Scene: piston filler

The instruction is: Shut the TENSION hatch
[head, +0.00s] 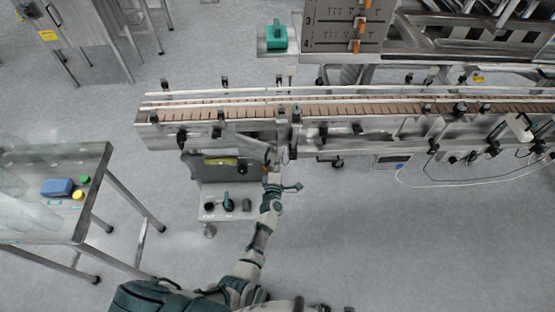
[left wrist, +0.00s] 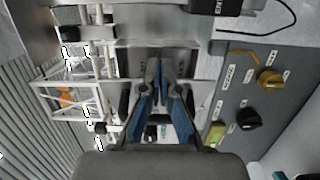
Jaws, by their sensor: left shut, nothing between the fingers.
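My left gripper (head: 271,178) is at the right end of a dark grey control panel (head: 212,168) below the conveyor. In the left wrist view its blue-padded fingers (left wrist: 166,68) are shut and empty. They point toward a bare metal plate (left wrist: 130,58), which may be the hatch; I cannot tell if they touch it. The panel also shows in the left wrist view (left wrist: 232,105), with a black knob (left wrist: 248,118), a yellow knob (left wrist: 270,79) and small labels too small to read. A tilted metal flap (head: 253,148) shows above the panel. My right gripper is not in view.
The conveyor (head: 360,108) runs across above the panel, with rails and clamps. A steel table (head: 95,165) with a blue object (head: 57,187) is at the left. The floor at lower right is clear.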

